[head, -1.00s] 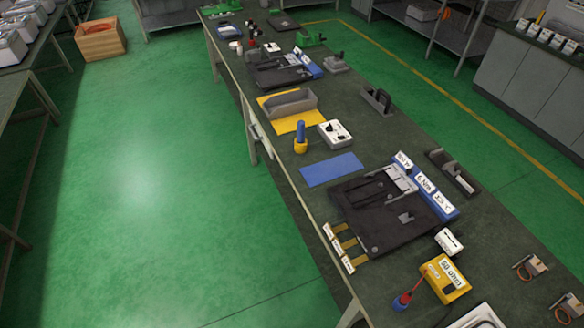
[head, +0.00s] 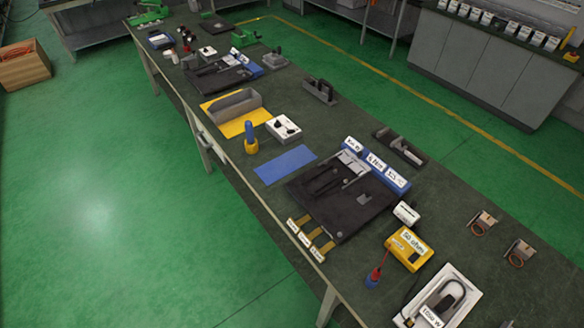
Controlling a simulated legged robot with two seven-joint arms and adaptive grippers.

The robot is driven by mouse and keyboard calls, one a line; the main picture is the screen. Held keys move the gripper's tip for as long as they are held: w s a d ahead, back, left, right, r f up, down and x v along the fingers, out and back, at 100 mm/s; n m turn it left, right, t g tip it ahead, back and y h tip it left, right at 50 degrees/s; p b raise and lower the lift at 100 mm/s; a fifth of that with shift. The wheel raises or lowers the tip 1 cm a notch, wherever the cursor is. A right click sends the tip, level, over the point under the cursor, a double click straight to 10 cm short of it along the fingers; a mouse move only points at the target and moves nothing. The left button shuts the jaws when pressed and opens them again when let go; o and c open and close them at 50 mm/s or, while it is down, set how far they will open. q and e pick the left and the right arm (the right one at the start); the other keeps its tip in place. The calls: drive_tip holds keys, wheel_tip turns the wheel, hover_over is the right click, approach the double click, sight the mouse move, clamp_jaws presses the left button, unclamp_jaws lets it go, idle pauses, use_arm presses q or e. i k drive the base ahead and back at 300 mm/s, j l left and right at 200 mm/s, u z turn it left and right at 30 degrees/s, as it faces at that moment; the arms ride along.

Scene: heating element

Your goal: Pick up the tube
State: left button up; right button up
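I cannot make out for certain which object is the tube. An upright blue cylinder in a yellow base (head: 250,138) stands near the left edge of the long dark workbench (head: 225,157). A grey open bin (head: 235,105) lies on a yellow mat beyond it; its contents are not clear. A black fixture (head: 325,202) with blue labelled blocks (head: 377,167) sits on the middle of the bench. Neither of my grippers shows in the head view.
A blue mat (head: 286,165), a white box (head: 283,129), a yellow "50 ohm" box (head: 408,249) and a white tray (head: 447,299) occupy the bench. Two small coil parts (head: 482,223) (head: 519,252) lie at right. Green floor (head: 90,190) is clear at left.

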sight(436, 311)
drive_tip(key=z, duration=0.45)
drive_tip(key=l+z, duration=0.15)
drive_tip(key=z, duration=0.35)
drive_tip(key=l+z, duration=0.1)
drive_tip(key=z, duration=0.8)
